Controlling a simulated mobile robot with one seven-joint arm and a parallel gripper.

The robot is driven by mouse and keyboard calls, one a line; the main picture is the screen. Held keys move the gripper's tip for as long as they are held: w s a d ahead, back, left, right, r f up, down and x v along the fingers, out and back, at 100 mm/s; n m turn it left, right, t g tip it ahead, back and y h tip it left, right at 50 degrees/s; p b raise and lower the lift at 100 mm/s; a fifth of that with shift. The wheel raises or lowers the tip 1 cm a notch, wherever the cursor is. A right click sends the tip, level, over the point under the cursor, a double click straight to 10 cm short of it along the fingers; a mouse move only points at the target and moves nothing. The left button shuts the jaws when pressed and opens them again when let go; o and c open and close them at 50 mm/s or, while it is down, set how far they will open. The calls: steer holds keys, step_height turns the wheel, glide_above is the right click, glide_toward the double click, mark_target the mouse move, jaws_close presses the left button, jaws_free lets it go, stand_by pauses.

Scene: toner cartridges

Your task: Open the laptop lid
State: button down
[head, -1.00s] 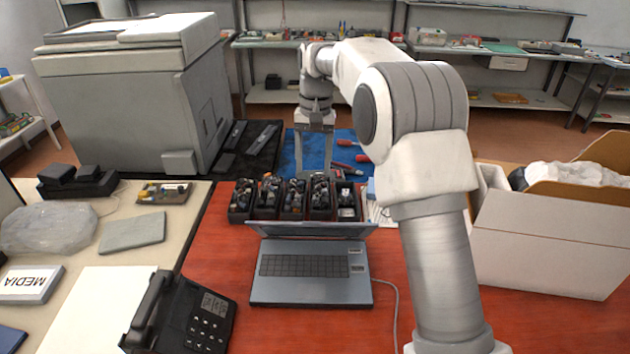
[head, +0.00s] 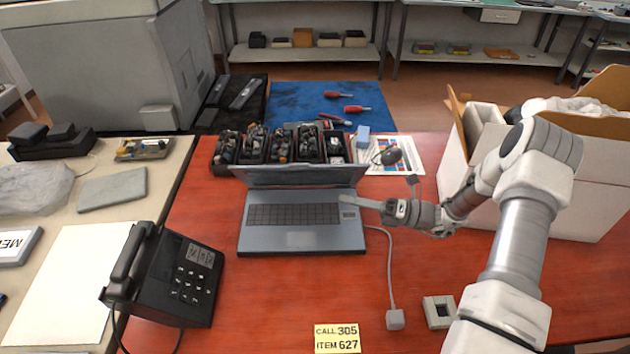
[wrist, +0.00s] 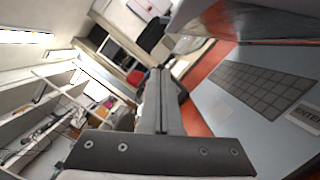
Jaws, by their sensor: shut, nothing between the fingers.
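The laptop (head: 302,238) lies on the red table with its keyboard (head: 293,215) facing up. Its lid (head: 300,176) stands raised along the far edge, seen strongly foreshortened, so its exact angle is hard to tell. My gripper (head: 350,201) comes in from the right, shut and empty, with its fingertips over the right side of the laptop, in front of the lid. In the wrist view the shut fingers (wrist: 160,85) point ahead, with the keyboard (wrist: 265,88) at right and the lid (wrist: 235,18) at upper right. Whether the fingers touch the laptop is unclear.
Black bins (head: 280,146) stand close behind the lid. A computer mouse (head: 388,156) lies on a printed sheet behind right. A white box (head: 590,200) stands at right. A black phone (head: 170,270) sits front left. A cable runs from the laptop to a small adapter (head: 395,319).

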mark_target(293, 166)
steer(key=w+a+r, duration=0.3)
steer(key=w+a, duration=0.2)
steer(key=a, duration=0.4)
steer(key=shift+w+a+r+p, duration=0.2)
steer(key=shift+w+r+p, duration=0.15)
steer(key=shift+p, duration=0.1)
steer(key=shift+w+r+p, duration=0.35)
steer(key=shift+r, duration=0.1)
steer(key=w+r+m, duration=0.1)
steer(key=w+r+m+p, duration=0.1)
steer(key=w, duration=0.1)
steer(key=w+m+p, duration=0.1)
steer(key=shift+w+d+r+t+h, duration=0.1)
steer(key=shift+w+r+t+h, duration=0.1)
steer(key=shift+r+t+h, duration=0.15)
steer(key=w+r+m, duration=0.2)
steer(key=w+m, duration=0.1)
steer(key=w, duration=0.6)
steer(key=shift+d+h+p, duration=0.15)
steer(key=shift+h+p, duration=0.2)
steer(key=shift+s, duration=0.15)
